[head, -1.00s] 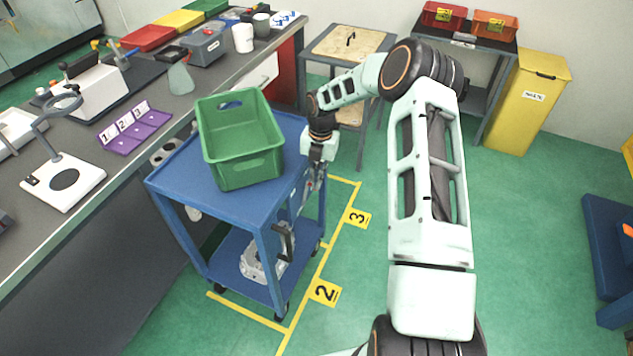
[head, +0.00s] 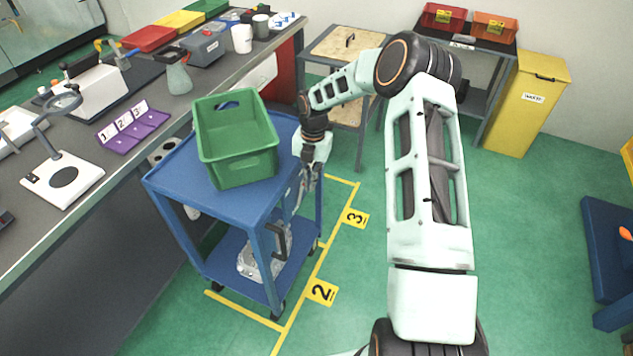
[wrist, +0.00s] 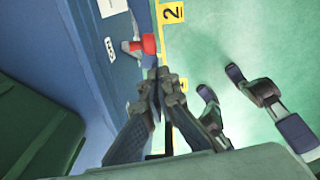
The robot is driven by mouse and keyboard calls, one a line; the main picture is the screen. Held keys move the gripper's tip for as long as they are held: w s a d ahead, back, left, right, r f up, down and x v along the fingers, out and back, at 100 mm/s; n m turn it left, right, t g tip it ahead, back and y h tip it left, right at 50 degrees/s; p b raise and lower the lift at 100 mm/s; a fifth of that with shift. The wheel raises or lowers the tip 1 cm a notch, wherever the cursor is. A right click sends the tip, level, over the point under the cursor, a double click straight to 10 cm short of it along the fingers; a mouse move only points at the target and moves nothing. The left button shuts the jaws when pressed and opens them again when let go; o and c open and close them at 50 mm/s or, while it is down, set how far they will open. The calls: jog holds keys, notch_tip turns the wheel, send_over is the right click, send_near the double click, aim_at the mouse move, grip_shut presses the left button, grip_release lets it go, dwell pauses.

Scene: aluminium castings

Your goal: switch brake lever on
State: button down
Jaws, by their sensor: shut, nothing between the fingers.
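The brake lever shows in the wrist view as a short grey arm with a red knob (wrist: 148,44), on the side of the blue trolley (wrist: 92,62). My gripper (wrist: 158,74) is shut and empty. In that view its fingertips appear just below the red knob; I cannot tell whether they touch it. In the head view my gripper (head: 301,194) points down beside the right side of the trolley (head: 172,182), below its top shelf. The lever is too small or hidden to make out there.
A green crate (head: 240,170) stands on the trolley's top shelf.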

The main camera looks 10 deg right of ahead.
notch_tip(320, 180, up, 10)
jog(key=w+d, duration=0.2)
jog(key=shift+w, duration=0.25)
jog(key=shift+d, duration=0.1)
